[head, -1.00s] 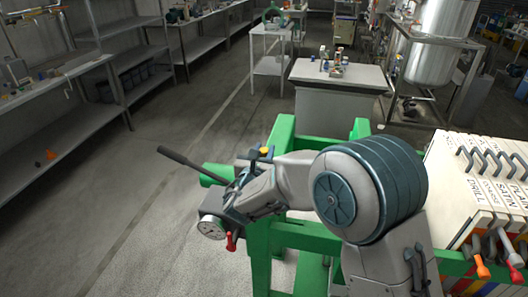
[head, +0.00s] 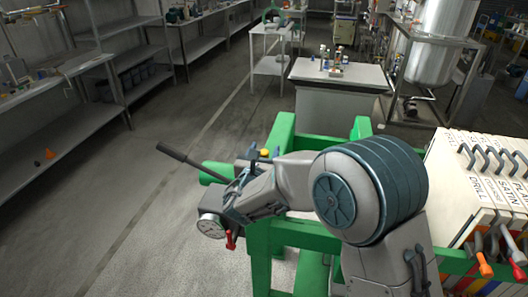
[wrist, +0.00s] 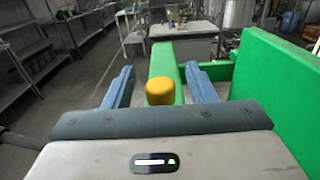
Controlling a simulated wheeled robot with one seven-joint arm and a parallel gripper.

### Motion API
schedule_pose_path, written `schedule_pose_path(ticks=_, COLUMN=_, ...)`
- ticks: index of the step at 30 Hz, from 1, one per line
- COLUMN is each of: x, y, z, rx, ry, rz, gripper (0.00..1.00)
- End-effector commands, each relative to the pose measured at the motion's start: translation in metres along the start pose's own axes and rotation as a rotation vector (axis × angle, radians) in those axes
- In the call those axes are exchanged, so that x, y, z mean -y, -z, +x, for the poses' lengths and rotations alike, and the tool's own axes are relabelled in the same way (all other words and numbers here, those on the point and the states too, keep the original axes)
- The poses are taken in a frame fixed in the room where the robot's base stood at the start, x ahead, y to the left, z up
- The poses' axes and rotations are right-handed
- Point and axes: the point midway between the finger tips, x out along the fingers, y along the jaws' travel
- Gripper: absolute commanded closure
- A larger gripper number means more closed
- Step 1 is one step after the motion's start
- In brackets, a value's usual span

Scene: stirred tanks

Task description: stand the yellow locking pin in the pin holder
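The yellow locking pin shows as a rounded yellow head (wrist: 160,92) in the wrist view, in front of a green beam (wrist: 165,62). My gripper (wrist: 160,72) is open, with one blue finger on each side of the yellow head and a visible gap on both sides. In the head view the yellow head (head: 265,153) is a small spot between the fingertips of my gripper (head: 263,157), beside the green frame (head: 283,135). The pin's lower part is hidden. I cannot pick out the pin holder in either view.
A rack of white labelled panels (head: 458,200) with coloured handles stands at the right. A grey-topped table (head: 340,75) with small items is beyond the green frame. Metal shelves (head: 50,140) line the left, and the floor between is clear.

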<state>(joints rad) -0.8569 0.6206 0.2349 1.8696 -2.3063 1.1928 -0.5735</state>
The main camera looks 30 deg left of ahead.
Motion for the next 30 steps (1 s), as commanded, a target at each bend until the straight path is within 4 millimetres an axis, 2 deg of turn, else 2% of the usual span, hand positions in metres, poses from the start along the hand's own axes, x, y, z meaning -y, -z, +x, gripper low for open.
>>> schedule_pose_path(ticks=5, x=-0.001, y=0.001, z=-0.008, rx=0.001, ry=-0.002, rz=0.000, gripper=0.49)
schedule_pose_path(ticks=8, x=-0.001, y=0.002, z=-0.023, rx=0.000, ry=-0.003, rz=0.000, gripper=0.49)
schedule_pose_path(ticks=18, x=-0.001, y=0.002, z=-0.100, rx=0.002, ry=-0.004, rz=0.001, gripper=0.49)
schedule_pose_path(ticks=21, x=-0.001, y=0.002, z=-0.117, rx=0.001, ry=-0.003, rz=0.000, gripper=0.49)
schedule_pose_path(ticks=25, x=-0.001, y=0.001, z=-0.131, rx=0.000, ry=-0.002, rz=0.000, gripper=0.49)
schedule_pose_path(ticks=30, x=0.000, y=0.000, z=-0.138, rx=0.000, ry=0.000, rz=0.000, gripper=0.49)
